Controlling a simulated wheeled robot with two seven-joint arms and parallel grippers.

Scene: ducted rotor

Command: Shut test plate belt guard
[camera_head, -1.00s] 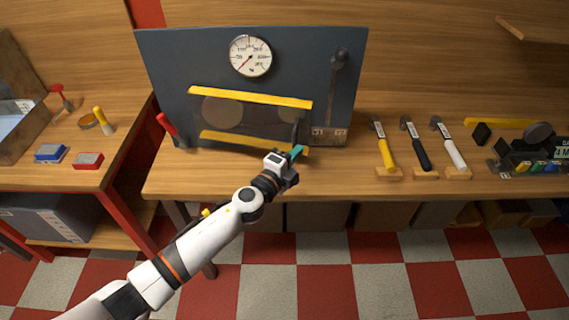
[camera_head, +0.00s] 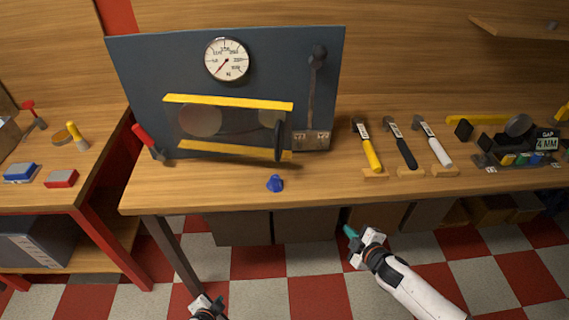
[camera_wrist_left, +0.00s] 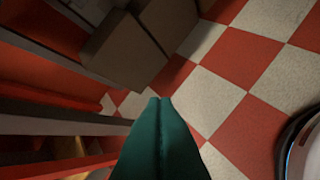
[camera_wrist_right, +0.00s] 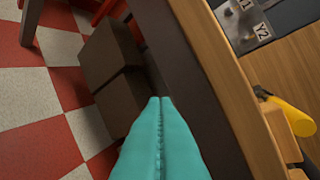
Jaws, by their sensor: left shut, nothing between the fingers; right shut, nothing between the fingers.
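The dark blue test plate (camera_head: 140,75) stands upright at the back of the bench. The belt guard (camera_head: 235,150), a dark see-through panel with yellow bars along its top and bottom, is on its lower front. A round pulley (camera_head: 200,120) shows through it. I cannot tell whether the guard is fully shut. My left gripper (camera_wrist_left: 160,100) is shut and empty, low in front of the bench, with its tips over the floor. My right gripper (camera_head: 348,231) is shut and empty below the bench's front edge, apart from the guard; its teal fingers fill the right wrist view (camera_wrist_right: 160,100).
A blue knob-like piece (camera_head: 275,184) lies on the bench (camera_head: 215,188) below the guard. Hammers (camera_head: 405,150) lie on the right. Bench front is otherwise clear.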

